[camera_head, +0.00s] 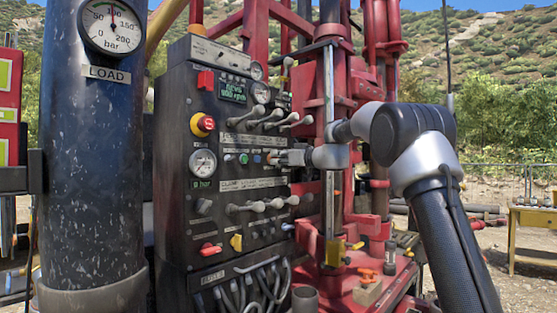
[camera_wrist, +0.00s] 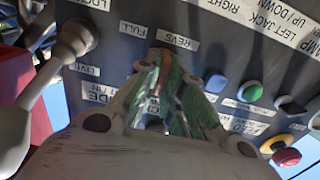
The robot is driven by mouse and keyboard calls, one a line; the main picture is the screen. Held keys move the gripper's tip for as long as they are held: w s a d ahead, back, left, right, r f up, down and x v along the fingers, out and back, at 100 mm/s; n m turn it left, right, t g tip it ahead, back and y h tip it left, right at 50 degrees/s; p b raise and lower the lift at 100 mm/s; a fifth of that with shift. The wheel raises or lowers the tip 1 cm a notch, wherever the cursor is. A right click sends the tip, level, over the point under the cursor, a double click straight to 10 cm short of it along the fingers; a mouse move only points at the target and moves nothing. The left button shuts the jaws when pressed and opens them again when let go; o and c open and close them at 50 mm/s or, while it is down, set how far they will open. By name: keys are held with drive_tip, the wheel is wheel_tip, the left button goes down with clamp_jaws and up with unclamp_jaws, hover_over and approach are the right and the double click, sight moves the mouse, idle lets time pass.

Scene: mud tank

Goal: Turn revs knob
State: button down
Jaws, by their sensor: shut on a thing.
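The revs knob is on the black control panel (camera_head: 175,215), mostly hidden behind my gripper in both views. In the wrist view its white REVS label (camera_wrist: 175,39) shows just beyond the fingertips, with a FULL label beside it. My gripper (camera_head: 281,157) reaches the panel from the right, at the row of small buttons. In the wrist view my gripper (camera_wrist: 165,88) has its fingers closed together around the knob, against the panel face. The knob's pointer direction cannot be told. A green display (camera_head: 232,91) shows revs, seemingly 800 rpm.
Ball-ended levers stand above (camera_head: 265,120) and below (camera_head: 262,204) my gripper; one lever (camera_wrist: 75,40) is close at left in the wrist view. A red stop button (camera_head: 202,124) is at the panel's left.

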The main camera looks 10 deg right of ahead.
drive_tip(key=shift+m, duration=0.4)
drive_tip(key=m, duration=0.3)
drive_tip(key=shift+m, duration=0.3)
drive_tip(key=shift+w+d+m, duration=0.1)
drive_tip(key=shift+d+m, duration=0.05)
drive_tip(key=shift+m, duration=1.95)
drive_tip(key=c, duration=1.5)
unclamp_jaws()
drive_tip(key=shift+c, duration=0.2)
drive_tip(key=v, duration=1.2)
